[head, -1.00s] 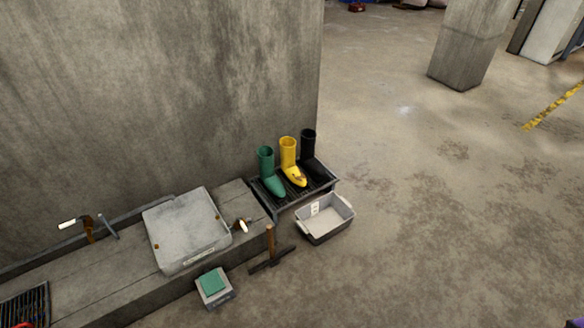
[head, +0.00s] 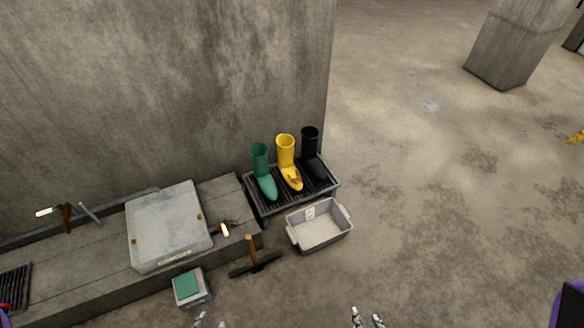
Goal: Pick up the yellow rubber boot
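The yellow rubber boot (head: 286,151) stands upright on a dark slatted rack (head: 262,206) against the concrete wall, toe pointing toward me. It is between a green boot (head: 260,160) on its left and a black boot (head: 310,146) on its right. My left gripper (head: 210,321) shows only its fingertips at the bottom edge, apart with nothing between them. My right gripper (head: 367,318) also shows at the bottom edge, fingertips apart and empty. Both are well short of the boots.
A grey bin (head: 320,233) stands on the floor before the rack. A hammer-like tool (head: 252,258) and a box with a green top (head: 188,287) lie nearer. A low concrete ledge carries a pale lidded case (head: 166,225).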

